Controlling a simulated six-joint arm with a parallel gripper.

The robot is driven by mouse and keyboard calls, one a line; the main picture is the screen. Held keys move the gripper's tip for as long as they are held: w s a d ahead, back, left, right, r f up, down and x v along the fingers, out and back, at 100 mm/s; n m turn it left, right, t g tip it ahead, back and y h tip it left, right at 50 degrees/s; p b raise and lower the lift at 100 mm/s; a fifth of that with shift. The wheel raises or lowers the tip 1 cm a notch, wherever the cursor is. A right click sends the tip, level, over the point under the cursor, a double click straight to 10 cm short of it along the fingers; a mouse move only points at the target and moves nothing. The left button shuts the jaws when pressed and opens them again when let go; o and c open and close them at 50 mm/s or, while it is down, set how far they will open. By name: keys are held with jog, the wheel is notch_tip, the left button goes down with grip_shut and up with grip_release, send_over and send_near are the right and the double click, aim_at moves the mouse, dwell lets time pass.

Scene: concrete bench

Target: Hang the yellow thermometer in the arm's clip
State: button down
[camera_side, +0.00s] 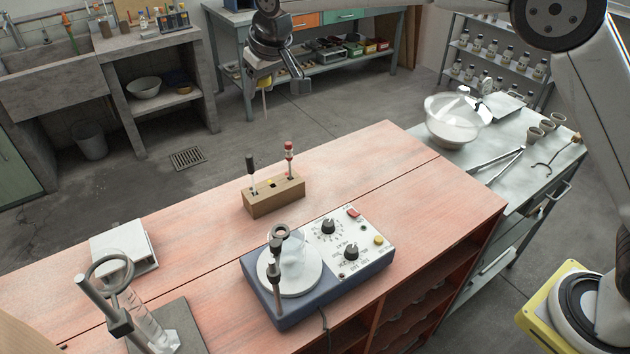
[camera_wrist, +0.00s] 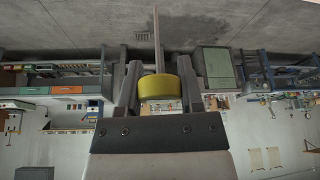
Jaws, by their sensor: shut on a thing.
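My gripper (camera_side: 269,82) is high above the far side of the bench, shut on the yellow thermometer. In the wrist view its yellow cap (camera_wrist: 158,88) sits between the two fingers, and its thin grey stem (camera_wrist: 156,35) extends away from them. In the side view the thermometer (camera_side: 265,104) hangs roughly upright, stem down, small and partly hidden by the gripper. A dark upright with a ring-shaped end (camera_side: 280,231) stands at the hotplate, by a clear glass vessel. I cannot tell whether that end is the arm's clip.
A wooden block (camera_side: 273,202) holds one black-topped and one red-topped piece upright. The blue hotplate (camera_side: 338,282) stands nearer. At front left are a white scale (camera_side: 124,246) and a ring stand (camera_side: 97,303) with a glass cylinder. The right part of the red bench is clear.

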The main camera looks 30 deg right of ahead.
jog(key=shift+r, duration=1.15)
jog(key=shift+s+a, duration=0.1)
jog(key=shift+s+a, duration=0.4)
jog(key=shift+s, duration=0.05)
jog(key=s+a+f+n+y, duration=0.1)
jog(key=s+a+n, duration=0.2)
jog(key=s, duration=0.7)
jog(key=s+a+f+n+y, duration=0.1)
jog(key=s+a+n, duration=0.2)
jog(key=s, duration=0.8)
jog(key=a, duration=0.2)
jog(key=shift+a+f+g, duration=0.35)
jog(key=shift+f+g, duration=0.05)
jog(key=shift+f, duration=0.15)
jog(key=shift+f, duration=1.45)
